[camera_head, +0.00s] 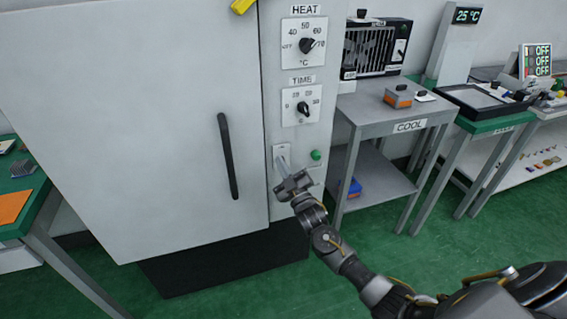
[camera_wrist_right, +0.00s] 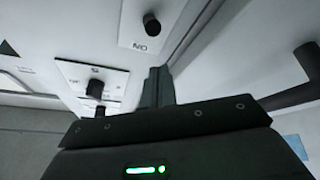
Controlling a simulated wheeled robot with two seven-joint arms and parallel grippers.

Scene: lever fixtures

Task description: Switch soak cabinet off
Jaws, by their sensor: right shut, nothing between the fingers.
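The tall light-grey soak cabinet (camera_head: 150,110) fills the left of the head view, its door closed. Its side panel carries the HEAT dial (camera_head: 306,46), the TIME dial (camera_head: 303,108), a pale switch plate with a grey lever (camera_head: 283,158), and a green lamp (camera_head: 315,155). My right gripper (camera_head: 287,180) is at the lever's lower end, partly covering it; I cannot tell whether they touch. Its fingers are shut and empty, also seen in the wrist view (camera_wrist_right: 158,85). There, a plate marked ON with a dark knob-like part (camera_wrist_right: 151,24) lies beyond the fingers. My left gripper is not in view.
The dark door handle (camera_head: 228,156) is left of the panel. A green-topped bench (camera_head: 25,205) is at far left. Green floor is open in front.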

